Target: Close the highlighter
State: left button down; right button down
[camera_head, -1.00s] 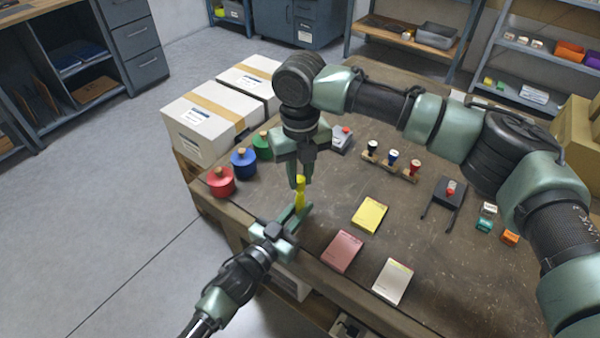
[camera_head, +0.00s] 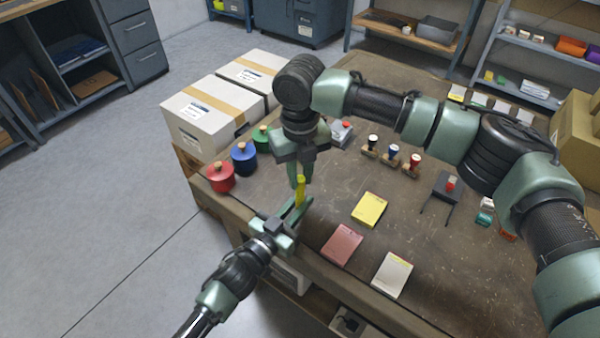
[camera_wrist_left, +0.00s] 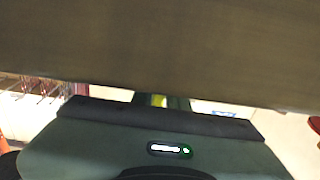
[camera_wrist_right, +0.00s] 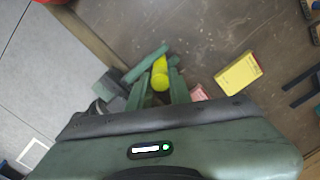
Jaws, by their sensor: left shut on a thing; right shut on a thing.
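The yellow highlighter (camera_head: 300,192) stands roughly upright above the table's near left edge, between my two grippers. My left gripper (camera_head: 296,212) is shut on its lower part. My right gripper (camera_head: 299,180) comes from above and is shut on its upper end. In the right wrist view the highlighter (camera_wrist_right: 160,74) shows between the right fingers, with the left gripper's green fingers crossing behind it. In the left wrist view only a small yellow-green bit (camera_wrist_left: 158,101) shows. The cap and the joint are too small or hidden to tell apart.
Red (camera_head: 221,178), blue (camera_head: 243,158) and green (camera_head: 262,138) pots stand left on the table. Yellow (camera_head: 370,209), pink (camera_head: 342,244) and white (camera_head: 392,275) pads lie to the right. Stamps (camera_head: 393,155) stand behind. White boxes (camera_head: 200,118) stand beyond the table's left side.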

jog(key=shift+f, duration=0.45)
jog(key=c, duration=1.2)
grip_release()
notch_tip(320, 180, up, 12)
pick_arm(q)
jog(key=c, duration=1.3)
grip_release()
